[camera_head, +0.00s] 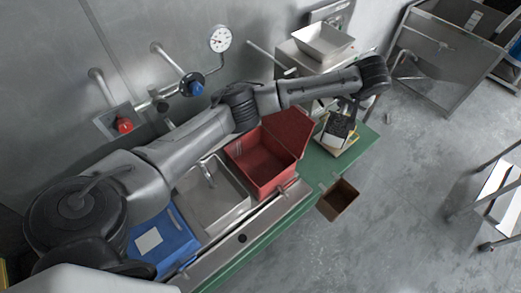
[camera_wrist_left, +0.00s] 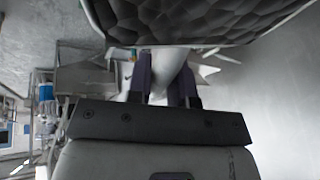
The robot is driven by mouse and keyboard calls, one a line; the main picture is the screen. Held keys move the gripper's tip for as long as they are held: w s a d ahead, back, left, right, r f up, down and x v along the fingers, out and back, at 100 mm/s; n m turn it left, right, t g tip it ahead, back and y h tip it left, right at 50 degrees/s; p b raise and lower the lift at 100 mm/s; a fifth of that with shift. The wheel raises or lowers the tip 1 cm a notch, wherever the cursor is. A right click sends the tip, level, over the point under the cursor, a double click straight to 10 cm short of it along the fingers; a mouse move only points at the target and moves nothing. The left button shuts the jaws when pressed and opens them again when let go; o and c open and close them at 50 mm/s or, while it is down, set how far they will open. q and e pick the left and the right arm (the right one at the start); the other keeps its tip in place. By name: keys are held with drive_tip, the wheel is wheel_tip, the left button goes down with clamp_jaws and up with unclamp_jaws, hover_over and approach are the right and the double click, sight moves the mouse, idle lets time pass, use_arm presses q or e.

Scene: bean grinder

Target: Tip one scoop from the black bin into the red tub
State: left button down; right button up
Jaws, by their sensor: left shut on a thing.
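My left gripper (camera_head: 346,103) is at the far right end of the bench, beyond the red tub. In the left wrist view its two fingers (camera_wrist_left: 163,85) are shut on the pale handle of a scoop (camera_wrist_left: 172,72). Dark, lumpy contents (camera_wrist_left: 195,18) with a pale rim fill the top of that view, just past the handle. In the head view a black shape (camera_head: 341,124) sits below the gripper; I cannot tell whether it is the scoop's load or the black bin. The red tub (camera_head: 262,162) stands open, its lid (camera_head: 291,130) raised at the right. My right gripper is out of view.
A steel sink-like bin (camera_head: 213,197) and a blue lidded container (camera_head: 163,243) stand left of the red tub. A brown open box (camera_head: 338,200) hangs at the bench's front edge. A steel hopper (camera_head: 322,42) is behind. Wall pipes with valves run behind my arm.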

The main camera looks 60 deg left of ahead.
use_arm(q)
drive_tip(key=s+a+f+n+p, duration=0.1)
drive_tip(key=a+f, duration=0.3)
drive_tip(key=a, duration=0.5)
drive_tip(key=s+a+f+n+g+p, duration=0.1)
drive_tip(key=a+f+n+p, duration=0.2)
drive_tip(key=a, duration=0.6)
wheel_tip(320, 180, down, 2)
drive_tip(key=shift+s+a+g+y+p, duration=0.2)
drive_tip(key=shift+s+g+y+p, duration=0.1)
drive_tip(key=shift+p, duration=0.2)
